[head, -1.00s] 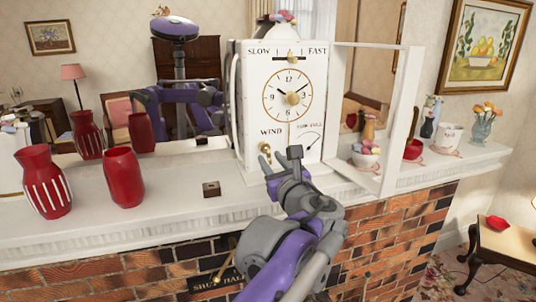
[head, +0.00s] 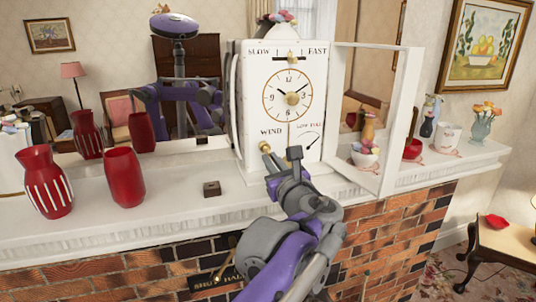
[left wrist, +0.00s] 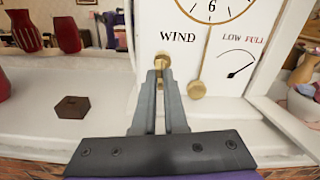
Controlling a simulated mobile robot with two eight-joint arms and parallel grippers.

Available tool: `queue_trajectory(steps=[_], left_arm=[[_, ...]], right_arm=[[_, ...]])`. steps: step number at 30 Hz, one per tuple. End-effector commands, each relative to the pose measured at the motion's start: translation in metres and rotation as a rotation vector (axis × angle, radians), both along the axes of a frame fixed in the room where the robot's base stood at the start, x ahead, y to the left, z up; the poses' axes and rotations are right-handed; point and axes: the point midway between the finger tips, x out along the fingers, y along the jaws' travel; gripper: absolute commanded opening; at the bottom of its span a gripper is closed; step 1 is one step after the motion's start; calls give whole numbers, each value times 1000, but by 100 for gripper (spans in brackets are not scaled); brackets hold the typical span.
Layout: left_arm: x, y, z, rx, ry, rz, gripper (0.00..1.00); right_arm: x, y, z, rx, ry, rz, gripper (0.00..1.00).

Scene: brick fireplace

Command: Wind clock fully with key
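The white clock (head: 252,110) stands upright on the mantel, with its glass door (head: 396,120) swung open to the right. The brass key (head: 265,147) sits at the WIND hole, low on the clock's left front, and also shows in the left wrist view (left wrist: 162,62). My left gripper (head: 283,157) is at the key; in the left wrist view its two fingers (left wrist: 161,80) are close together with brass between them, hiding part of the key. The LOW/FULL dial's needle (left wrist: 240,70) points up and right. My right gripper is not visible as itself.
A small brown block (head: 211,188) lies on the mantel left of the clock. Red vases (head: 124,177) stand farther left. A white bowl (head: 364,156) and cups stand behind the open door. A mirror behind the mantel reflects my body. Mantel between vase and clock is mostly clear.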

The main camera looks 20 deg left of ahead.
Motion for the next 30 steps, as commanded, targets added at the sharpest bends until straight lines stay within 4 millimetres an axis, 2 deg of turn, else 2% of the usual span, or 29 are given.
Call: queue_trajectory(steps=[14, 15, 20, 27, 30], left_arm=[[0, 1, 0, -1, 0, 3, 0], [0, 1, 0, -1, 0, 3, 11], [0, 1, 0, -1, 0, 2, 39], [0, 0, 0, 0, 0, 1, 44], [0, 0, 0, 0, 0, 1, 62]], right_arm=[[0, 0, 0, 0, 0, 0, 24], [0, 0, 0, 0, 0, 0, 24], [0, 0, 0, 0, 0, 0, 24], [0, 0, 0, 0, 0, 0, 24], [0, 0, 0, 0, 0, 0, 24]])
